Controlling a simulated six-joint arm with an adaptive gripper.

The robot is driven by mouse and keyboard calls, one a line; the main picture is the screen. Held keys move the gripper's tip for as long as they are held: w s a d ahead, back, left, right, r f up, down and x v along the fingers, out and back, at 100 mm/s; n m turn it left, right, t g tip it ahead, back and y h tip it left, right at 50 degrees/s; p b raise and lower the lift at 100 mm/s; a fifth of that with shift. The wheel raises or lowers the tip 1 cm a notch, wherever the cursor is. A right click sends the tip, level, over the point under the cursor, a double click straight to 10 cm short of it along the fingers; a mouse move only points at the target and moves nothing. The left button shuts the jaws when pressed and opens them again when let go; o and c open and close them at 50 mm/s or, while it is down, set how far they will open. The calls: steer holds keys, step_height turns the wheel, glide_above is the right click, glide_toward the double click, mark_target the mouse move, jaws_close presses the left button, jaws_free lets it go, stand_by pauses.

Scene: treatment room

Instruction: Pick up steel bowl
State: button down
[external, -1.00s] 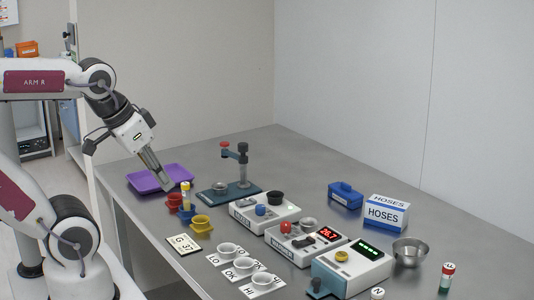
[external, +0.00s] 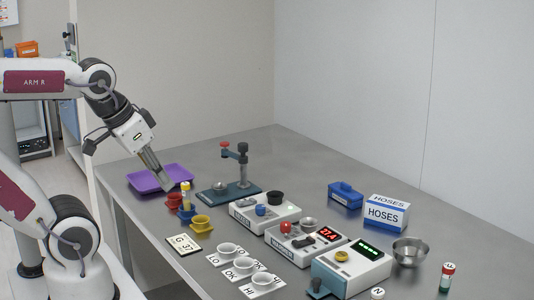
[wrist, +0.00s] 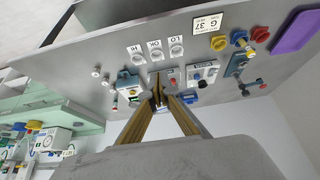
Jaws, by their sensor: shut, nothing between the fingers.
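The steel bowl (external: 410,252) stands upright on the table's right side, next to the white device with a green display. It looks empty. I cannot make it out surely in the wrist view. My gripper (external: 166,187) is shut and empty, above the table's left end near the purple tray, far from the bowl. In the wrist view its fingers (wrist: 159,100) meet at the tips with nothing between them.
A purple tray (external: 160,178), coloured cups (external: 202,223), a press stand (external: 236,187), several white devices (external: 350,268) and a HOSES box (external: 386,213) stand between.

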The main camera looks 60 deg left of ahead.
steer(key=c, duration=0.7)
jaws_free()
